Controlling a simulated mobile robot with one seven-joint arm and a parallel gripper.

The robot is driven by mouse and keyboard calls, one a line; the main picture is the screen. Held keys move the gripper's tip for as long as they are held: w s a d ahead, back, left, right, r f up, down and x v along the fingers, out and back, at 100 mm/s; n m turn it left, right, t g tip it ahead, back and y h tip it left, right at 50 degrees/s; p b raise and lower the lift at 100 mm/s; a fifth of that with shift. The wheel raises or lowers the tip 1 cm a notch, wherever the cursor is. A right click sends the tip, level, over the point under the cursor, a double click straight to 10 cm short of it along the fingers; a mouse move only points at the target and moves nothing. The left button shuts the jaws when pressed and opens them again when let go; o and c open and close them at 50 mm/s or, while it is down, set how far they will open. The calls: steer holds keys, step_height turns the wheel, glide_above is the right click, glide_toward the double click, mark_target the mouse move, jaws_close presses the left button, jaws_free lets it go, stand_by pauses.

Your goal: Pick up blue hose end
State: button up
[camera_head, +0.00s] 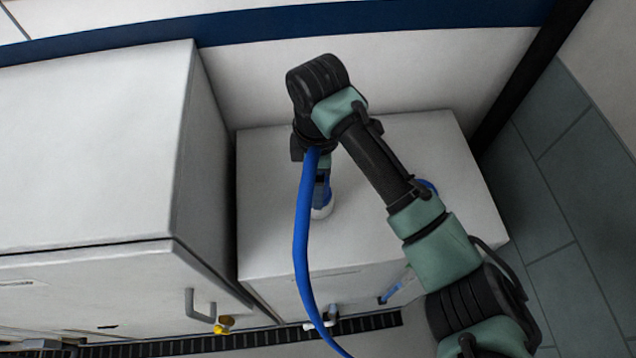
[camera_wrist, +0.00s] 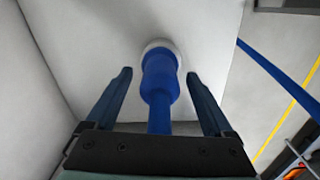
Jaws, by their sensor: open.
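The blue hose end (camera_wrist: 160,78) is a thick blue cylinder, its far tip at a white round fitting (camera_wrist: 160,45) in the wrist view. I cannot tell how deep it sits in it. My gripper (camera_wrist: 158,74) is open, with one finger on each side of the hose end and visible gaps between. In the head view my gripper (camera_head: 321,185) points down at the cabinet top, and the fitting (camera_head: 322,212) shows below it. The blue hose (camera_head: 302,240) comes out near my gripper and hangs over the cabinet's front. My gripper partly hides the hose end there.
The low white cabinet (camera_head: 265,190) stands beside a taller white cabinet (camera_head: 85,140) on the left. Another blue piece (camera_head: 428,186) shows behind my arm. A yellow-tipped fitting (camera_head: 224,324) and a dark floor grate (camera_head: 370,323) lie in front. Grey tiles (camera_head: 560,210) are at right.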

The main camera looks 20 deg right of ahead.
jaws_close()
stand_by(0.3)
steer(key=shift+r, duration=0.1)
step_height(320, 180, up, 10)
steer(key=shift+d+f, duration=0.1)
steer(key=shift+f, duration=0.1)
step_height(320, 180, up, 4)
steer(key=p, duration=0.4)
stand_by(0.4)
